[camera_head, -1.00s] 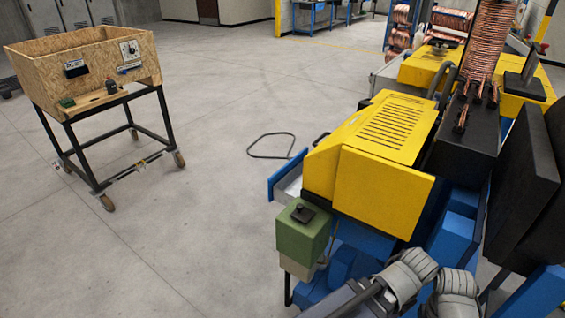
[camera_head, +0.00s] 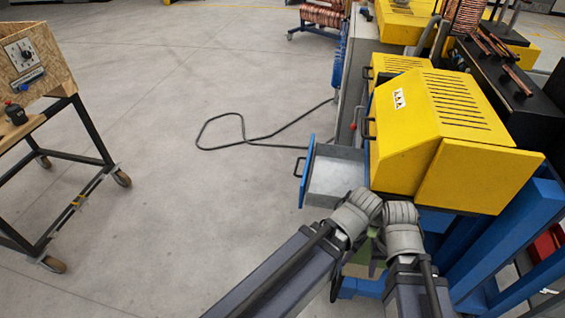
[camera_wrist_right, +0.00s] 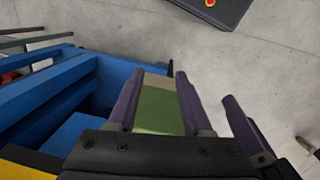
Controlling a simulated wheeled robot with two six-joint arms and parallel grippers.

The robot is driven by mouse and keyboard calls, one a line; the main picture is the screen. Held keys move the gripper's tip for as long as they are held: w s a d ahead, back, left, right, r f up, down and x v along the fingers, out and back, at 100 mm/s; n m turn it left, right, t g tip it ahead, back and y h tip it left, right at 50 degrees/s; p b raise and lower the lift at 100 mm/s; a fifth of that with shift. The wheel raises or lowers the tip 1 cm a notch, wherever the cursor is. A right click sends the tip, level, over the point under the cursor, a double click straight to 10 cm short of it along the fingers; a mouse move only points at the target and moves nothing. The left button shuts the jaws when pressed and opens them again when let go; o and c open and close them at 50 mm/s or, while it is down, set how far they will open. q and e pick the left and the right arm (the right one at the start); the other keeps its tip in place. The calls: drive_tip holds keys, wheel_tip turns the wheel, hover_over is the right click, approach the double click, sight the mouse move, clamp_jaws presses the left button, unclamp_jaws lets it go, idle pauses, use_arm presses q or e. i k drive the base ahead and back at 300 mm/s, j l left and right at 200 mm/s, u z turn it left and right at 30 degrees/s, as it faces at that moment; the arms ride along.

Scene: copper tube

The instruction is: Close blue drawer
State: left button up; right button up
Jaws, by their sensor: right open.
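The blue drawer (camera_head: 308,172) is pulled out of the left side of the yellow-topped machine (camera_head: 470,120). Its blue front has a dark handle (camera_head: 299,167) facing left, and its grey metal inside (camera_head: 337,172) shows. My right arm rises from the bottom of the head view to grey joints just below the drawer; these hide most of the right gripper.
A black cable (camera_head: 240,140) lies on the floor beyond the drawer. Copper tubes (camera_head: 510,75) lie on the black surface at the right.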

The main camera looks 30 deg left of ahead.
sight(335, 171)
drive_tip(key=j, duration=0.85)
drive_tip(key=i+j, duration=0.1)
drive_tip(key=j, duration=0.7)
drive_tip(key=i+z, duration=0.05)
